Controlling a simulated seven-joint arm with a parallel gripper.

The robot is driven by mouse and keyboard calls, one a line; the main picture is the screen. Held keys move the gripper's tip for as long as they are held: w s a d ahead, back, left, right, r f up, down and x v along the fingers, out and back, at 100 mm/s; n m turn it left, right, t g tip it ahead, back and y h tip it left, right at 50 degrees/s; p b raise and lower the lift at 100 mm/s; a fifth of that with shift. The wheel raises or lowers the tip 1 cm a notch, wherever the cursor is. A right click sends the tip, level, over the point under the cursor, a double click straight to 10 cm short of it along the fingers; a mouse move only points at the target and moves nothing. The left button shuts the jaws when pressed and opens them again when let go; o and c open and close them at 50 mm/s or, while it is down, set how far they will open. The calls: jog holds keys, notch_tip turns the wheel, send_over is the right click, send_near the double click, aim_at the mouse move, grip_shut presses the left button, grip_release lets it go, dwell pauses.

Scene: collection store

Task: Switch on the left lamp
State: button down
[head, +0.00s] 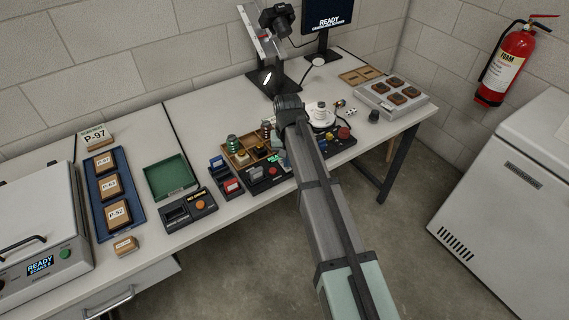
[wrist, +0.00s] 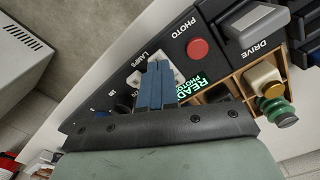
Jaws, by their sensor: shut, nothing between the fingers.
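A dark control panel (wrist: 175,30) fills the middle of the wrist view. It bears the word LAMPS beside white switch parts (wrist: 134,78), partly hidden behind my fingers. My gripper (wrist: 156,68) is shut and empty, its blue fingertips over or against these switch parts; I cannot tell whether they touch. I cannot read which switch is the left one or how it is set. In the head view the panel (head: 258,187) is partly covered by my arm, and my fingertips are not clear there. I cannot tell which thing is the left lamp.
A red PHOTO button (wrist: 198,48), a grey DRIVE lever (wrist: 258,22) and a green-lit display (wrist: 190,90) are close to my fingers. A camera (head: 277,18) on a stand and a monitor (head: 328,20) stand behind.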

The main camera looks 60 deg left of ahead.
notch_tip(320, 180, up, 6)
dwell(0.9)
jog(key=shift+r, duration=0.1)
